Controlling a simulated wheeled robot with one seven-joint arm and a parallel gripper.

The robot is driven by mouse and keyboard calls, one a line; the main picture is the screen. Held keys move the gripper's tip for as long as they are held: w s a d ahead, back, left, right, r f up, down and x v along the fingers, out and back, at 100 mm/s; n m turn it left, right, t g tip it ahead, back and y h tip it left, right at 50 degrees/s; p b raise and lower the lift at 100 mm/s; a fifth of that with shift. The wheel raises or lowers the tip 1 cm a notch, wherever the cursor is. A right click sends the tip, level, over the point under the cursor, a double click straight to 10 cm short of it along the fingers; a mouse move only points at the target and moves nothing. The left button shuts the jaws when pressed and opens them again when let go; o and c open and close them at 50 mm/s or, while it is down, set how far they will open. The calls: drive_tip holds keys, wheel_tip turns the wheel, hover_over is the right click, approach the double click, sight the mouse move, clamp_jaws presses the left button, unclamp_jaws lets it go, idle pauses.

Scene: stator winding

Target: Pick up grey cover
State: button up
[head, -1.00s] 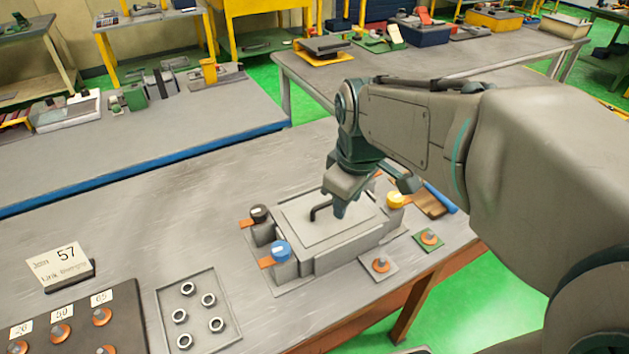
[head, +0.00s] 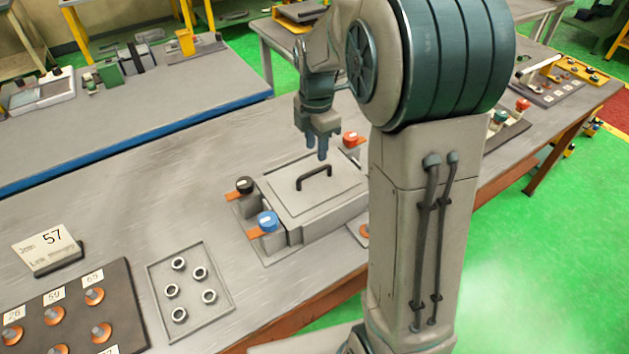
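The grey cover (head: 290,195) is a flat plate with a black arched handle (head: 314,177). It lies on top of a grey box-like housing (head: 320,219) on the workbench, and my arm hides part of the housing's right side. My gripper (head: 317,150) hangs fingers down, just above and behind the handle in the picture. Its two fingers look apart, with nothing between them, and it is not holding the handle.
Black (head: 245,185), blue (head: 267,221) and red (head: 351,139) capped terminals stand around the housing. A tray of several rings (head: 220,290), a dark board with numbered pegs (head: 128,300) and a card reading 57 (head: 45,245) are at the left. The bench behind the card is clear.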

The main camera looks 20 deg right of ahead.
sight(315, 170)
wheel_tip(315, 170, down, 9)
drive_tip(key=shift+a+r+p, duration=0.1)
drive_tip(key=shift+a+p, duration=0.05)
drive_tip(key=shift+p, duration=0.75)
drive_tip(key=shift+c, duration=0.3)
clamp_jaws()
